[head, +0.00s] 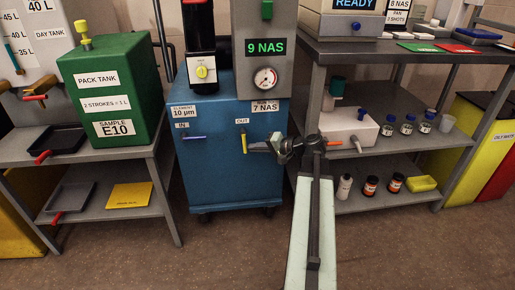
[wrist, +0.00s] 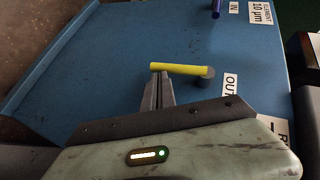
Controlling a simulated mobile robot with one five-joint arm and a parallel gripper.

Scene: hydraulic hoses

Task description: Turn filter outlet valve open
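The yellow outlet valve handle (head: 243,143) is on the front of the blue filter cart (head: 232,180), under the OUT label. It hangs straight down from its pivot. In the wrist view the yellow handle (wrist: 178,68) runs left from its dark round pivot (wrist: 206,78). My gripper (head: 252,146) is at the right of the handle's lower end. In the wrist view my gripper (wrist: 158,76) has its narrow fingers together, with the tips beside the handle's free end. I cannot tell whether they touch it. Nothing shows between the fingers.
The purple-blue IN handle (head: 194,137) lies sideways on the cart's left. A grey shelf with bottles and a pump stands close at the right. A green pack tank (head: 112,85) stands on a bench at the left. The cart's lower front is clear.

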